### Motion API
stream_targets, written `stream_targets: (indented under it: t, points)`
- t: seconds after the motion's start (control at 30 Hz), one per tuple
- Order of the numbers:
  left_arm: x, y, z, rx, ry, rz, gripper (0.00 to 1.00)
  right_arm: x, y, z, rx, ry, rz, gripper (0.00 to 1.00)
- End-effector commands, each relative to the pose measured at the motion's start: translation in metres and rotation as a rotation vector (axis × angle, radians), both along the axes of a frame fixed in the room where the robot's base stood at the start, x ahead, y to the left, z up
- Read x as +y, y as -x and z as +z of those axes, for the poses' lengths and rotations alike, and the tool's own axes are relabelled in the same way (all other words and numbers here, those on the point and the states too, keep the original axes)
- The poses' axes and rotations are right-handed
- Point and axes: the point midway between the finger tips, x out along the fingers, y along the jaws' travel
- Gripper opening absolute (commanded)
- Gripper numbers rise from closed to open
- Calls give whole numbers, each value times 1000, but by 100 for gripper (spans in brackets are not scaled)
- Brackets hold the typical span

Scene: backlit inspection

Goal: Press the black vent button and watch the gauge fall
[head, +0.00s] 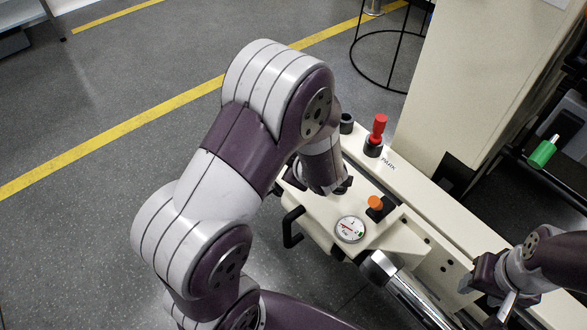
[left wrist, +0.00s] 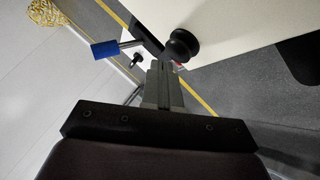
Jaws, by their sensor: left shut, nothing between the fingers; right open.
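In the left wrist view a black round button (left wrist: 182,46) stands on a pale panel, just past the tips of my left gripper (left wrist: 164,68). The fingers are shut and empty; I cannot tell whether they touch it. In the head view my left wrist hangs over the cream console (head: 407,246), hiding its fingertips and the panel below. The round gauge (head: 351,229) has a white face with red and green marks, just in front of that wrist; its reading is too small to tell. My right gripper (head: 474,287) is open and empty at the lower right.
An orange button (head: 376,203) sits beside the gauge. A red-handled lever (head: 378,130) and a dark round fitting (head: 347,122) stand farther back. A green handle (head: 543,152) is at right. A blue-tipped handle (left wrist: 105,50) shows in the left wrist view. The floor at left is clear.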

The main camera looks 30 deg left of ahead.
Motion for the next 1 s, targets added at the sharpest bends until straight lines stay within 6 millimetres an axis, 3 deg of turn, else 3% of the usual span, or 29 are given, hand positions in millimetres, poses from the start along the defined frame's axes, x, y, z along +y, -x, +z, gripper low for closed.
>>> stream_targets:
  t: [1.0]
  points:
    - [0, 0, -12, 0, -1, -1, 0, 0, 0, -6, 0, 0, 0, 49]
